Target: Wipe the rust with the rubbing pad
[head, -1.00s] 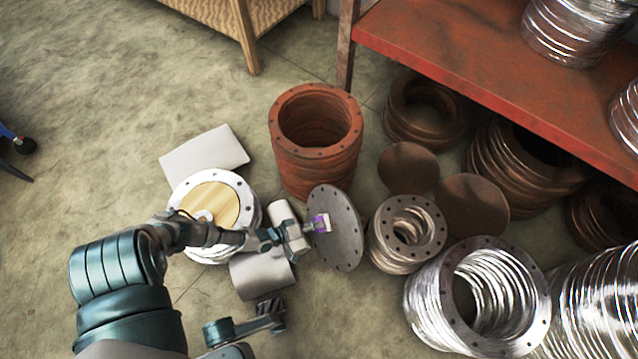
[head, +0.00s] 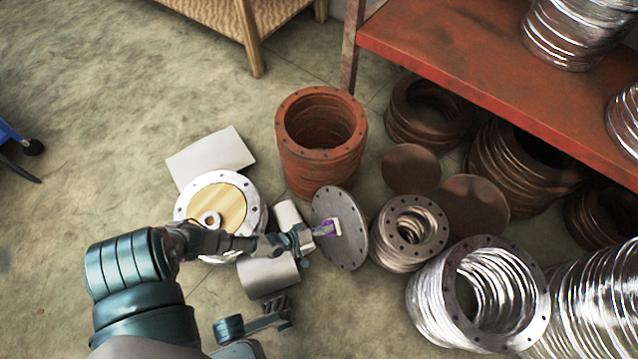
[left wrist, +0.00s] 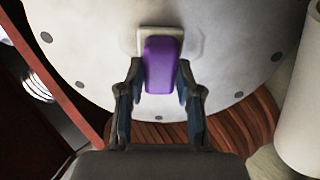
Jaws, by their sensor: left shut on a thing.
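The rubbing pad (head: 333,229) has a purple handle and a pale base. My left gripper (head: 322,231) is shut on its handle. In the left wrist view, the pad (left wrist: 160,62) sits between the two fingers (left wrist: 160,88), its base against or very near the grey flange disc. The grey disc (head: 341,252) has bolt holes around its rim and stands tilted, facing the gripper. A pale, smeared patch surrounds the pad's base. I cannot make out clear rust on the disc; the pad hides part of it. A dark, forked end (head: 276,314) of my own body shows low down.
A stack of rusty rings (head: 321,174) stands behind the disc. Shiny ring stacks (head: 412,232) are close on its right, beside a red bench (head: 450,50). A white flange (head: 188,206) with a wooden centre and pale sheets lie left.

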